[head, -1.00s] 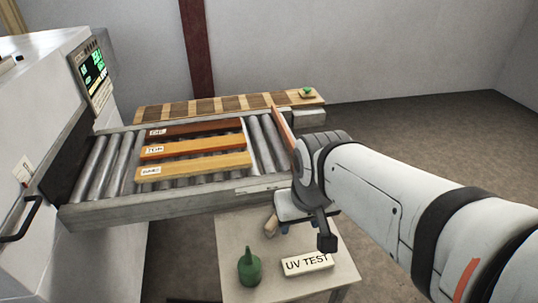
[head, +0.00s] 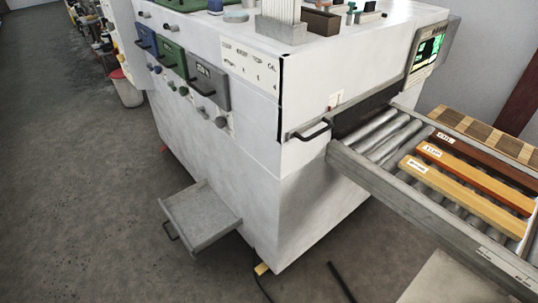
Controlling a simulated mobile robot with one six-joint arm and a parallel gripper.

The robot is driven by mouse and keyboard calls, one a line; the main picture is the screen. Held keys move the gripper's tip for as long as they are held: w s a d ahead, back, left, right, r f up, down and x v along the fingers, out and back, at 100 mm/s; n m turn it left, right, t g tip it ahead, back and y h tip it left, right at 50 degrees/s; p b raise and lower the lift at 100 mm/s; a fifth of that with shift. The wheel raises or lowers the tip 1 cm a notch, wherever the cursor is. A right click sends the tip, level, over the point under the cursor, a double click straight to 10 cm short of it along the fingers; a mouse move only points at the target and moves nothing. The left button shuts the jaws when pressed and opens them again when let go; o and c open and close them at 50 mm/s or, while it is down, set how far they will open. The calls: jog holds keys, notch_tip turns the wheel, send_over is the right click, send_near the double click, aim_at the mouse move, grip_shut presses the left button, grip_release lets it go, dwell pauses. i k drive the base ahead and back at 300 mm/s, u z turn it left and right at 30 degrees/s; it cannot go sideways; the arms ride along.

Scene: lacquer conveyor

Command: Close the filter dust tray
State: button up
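The filter dust tray (head: 203,217) is a shallow grey metal drawer low on the side of the white machine (head: 225,155). It is pulled out and looks empty inside. A dark handle (head: 170,231) is on its outer front edge. My gripper is outside the head view, so its state and distance from the tray do not show.
The floor in front of the tray is clear. A yellow block (head: 262,269) and dark cable lie at the machine's base. The roller conveyor (head: 400,190) with several wooden boards juts out at right. A black handle (head: 310,131) sticks out at the machine's corner.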

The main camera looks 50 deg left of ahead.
aim_at(200, 216)
jog(key=k, duration=0.95)
jog(key=u, duration=1.55)
jog(key=i, duration=0.5)
jog(key=u, duration=1.3)
jog(key=i, duration=1.15)
jog(key=u, duration=0.1)
